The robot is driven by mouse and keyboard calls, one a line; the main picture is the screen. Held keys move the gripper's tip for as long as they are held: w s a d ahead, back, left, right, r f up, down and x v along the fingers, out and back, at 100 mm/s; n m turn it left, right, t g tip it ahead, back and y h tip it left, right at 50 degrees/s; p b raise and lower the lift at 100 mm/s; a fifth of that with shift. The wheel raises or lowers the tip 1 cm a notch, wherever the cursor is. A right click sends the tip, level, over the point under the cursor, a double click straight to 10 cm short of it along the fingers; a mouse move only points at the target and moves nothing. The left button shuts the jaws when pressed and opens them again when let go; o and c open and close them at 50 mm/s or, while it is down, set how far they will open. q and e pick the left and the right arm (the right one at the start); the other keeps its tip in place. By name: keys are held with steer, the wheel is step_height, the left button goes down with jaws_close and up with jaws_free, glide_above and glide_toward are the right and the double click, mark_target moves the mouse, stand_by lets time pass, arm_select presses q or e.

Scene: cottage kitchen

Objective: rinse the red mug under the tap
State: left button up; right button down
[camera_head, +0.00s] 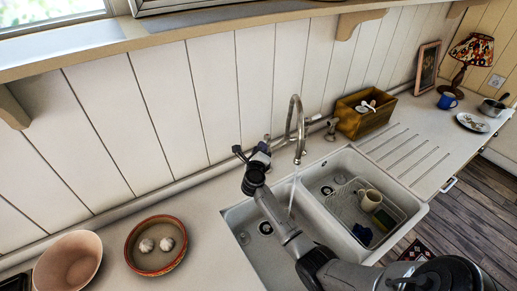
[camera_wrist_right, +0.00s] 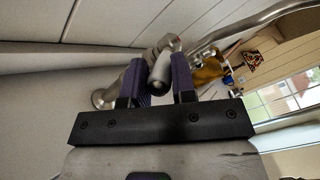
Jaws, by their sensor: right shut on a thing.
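My right gripper (camera_head: 254,152) is at the tap's left side, behind the left basin. In the wrist view its purple fingers (camera_wrist_right: 158,82) are shut on a grey metal tap handle (camera_wrist_right: 160,68). The curved metal tap (camera_head: 300,122) stands behind the double sink (camera_head: 345,160), and a thin pale stream of water (camera_head: 291,196) seems to fall from it into the left basin. I see no red mug in either view; my right arm hides part of the sink. My left gripper is not in view.
A cream mug (camera_head: 370,199) and a sponge (camera_head: 383,220) are in the right basin's rack. A terracotta dish (camera_head: 136,262) and a bowl (camera_head: 68,264) stand left. A wooden box (camera_head: 352,122), blue mug (camera_head: 446,101) and lamp (camera_head: 472,52) stand right. The ribbed drainer (camera_head: 405,150) is clear.

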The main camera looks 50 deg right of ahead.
steer(key=shift+f, duration=0.2)
steer(key=c, duration=1)
jaws_free()
steer(key=shift+r, duration=0.15)
steer(key=shift+o, duration=0.2)
steer(key=shift+a, duration=0.1)
steer(key=v, duration=1.3)
steer(key=shift+a, duration=0.35)
steer(key=shift+s, duration=0.15)
